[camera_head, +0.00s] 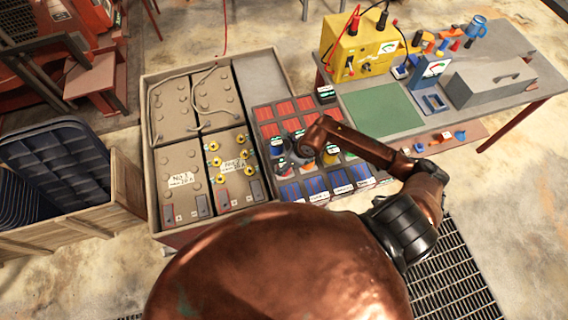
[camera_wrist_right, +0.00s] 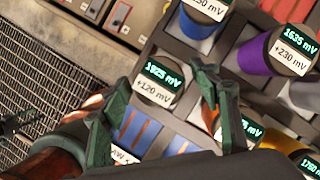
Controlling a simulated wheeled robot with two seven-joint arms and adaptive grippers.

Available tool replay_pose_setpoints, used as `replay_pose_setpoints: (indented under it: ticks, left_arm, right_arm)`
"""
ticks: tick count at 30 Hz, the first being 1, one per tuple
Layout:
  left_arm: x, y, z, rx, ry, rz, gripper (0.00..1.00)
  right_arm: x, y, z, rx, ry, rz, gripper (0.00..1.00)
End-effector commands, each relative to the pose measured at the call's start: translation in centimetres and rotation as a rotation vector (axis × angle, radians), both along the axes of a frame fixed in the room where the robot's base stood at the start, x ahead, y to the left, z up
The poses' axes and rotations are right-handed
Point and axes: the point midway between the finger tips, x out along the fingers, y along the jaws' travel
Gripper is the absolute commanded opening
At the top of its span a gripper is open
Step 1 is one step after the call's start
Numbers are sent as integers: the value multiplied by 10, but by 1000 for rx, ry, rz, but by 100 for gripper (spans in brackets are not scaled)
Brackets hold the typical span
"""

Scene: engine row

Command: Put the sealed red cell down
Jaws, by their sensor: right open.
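My right gripper (camera_head: 296,158) is over the middle of the sectioned rack (camera_head: 256,103) in the head view. In the right wrist view its two green fingers (camera_wrist_right: 157,108) stand apart. Between and just beyond them is the grey top of a cell marked 1825 mV and +120 mV (camera_wrist_right: 155,82); its side colour is hidden. A purple cell (camera_wrist_right: 252,55) and a blue cell (camera_wrist_right: 198,32) stand in nearby compartments. I cannot tell which cell is the sealed red one. Red striped blocks (camera_head: 285,108) fill the rack's far rows. My left gripper is not in view.
A large battery crate (camera_head: 152,205) stands left of the rack. On the right, a bench holds a green mat (camera_head: 382,109), a yellow meter box (camera_head: 362,45) and a grey case (camera_head: 490,82). The green mat is clear. Blue striped blocks (camera_head: 315,186) line the rack's near side.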

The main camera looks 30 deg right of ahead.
Motion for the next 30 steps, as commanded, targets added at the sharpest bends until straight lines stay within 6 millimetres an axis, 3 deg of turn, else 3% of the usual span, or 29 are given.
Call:
replay_pose_setpoints:
  ticks: [9, 15, 21, 30]
  left_arm:
    - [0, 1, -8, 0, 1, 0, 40]
    - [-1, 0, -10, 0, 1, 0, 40]
    - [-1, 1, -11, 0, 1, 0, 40]
    - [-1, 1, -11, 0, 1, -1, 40]
  right_arm:
    - [-22, -14, 60, -6, -1, 3, 57]
    - [-32, -20, 88, -4, 0, 2, 57]
    - [-36, -21, 99, -2, 2, 2, 57]
    - [-36, -19, 99, 6, 1, 2, 57]
